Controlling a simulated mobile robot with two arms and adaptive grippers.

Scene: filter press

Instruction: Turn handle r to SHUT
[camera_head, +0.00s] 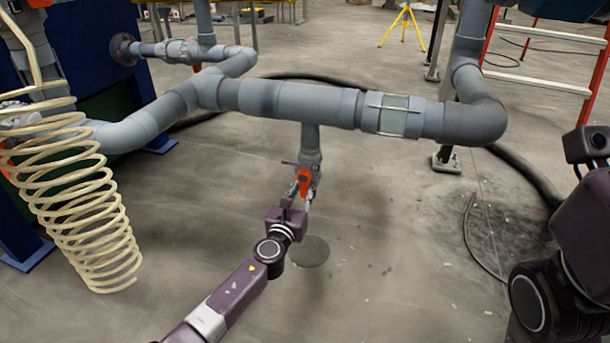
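A small red-orange valve handle (304,182) sits on a grey vertical pipe (310,140) that drops from the horizontal grey pipe. I cannot read any label on it. My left gripper (304,192) is at the handle, with its fingers on either side of it. The fingers are small and partly hidden, so I cannot tell whether they touch or grip the handle. My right arm (570,270) shows at the right edge, and its gripper is not in the picture.
The thick horizontal grey pipe (285,103) with a clear sight section (393,115) runs above the handle. A cream coiled hose (80,205) hangs at the left. The floor around the handle is mostly clear.

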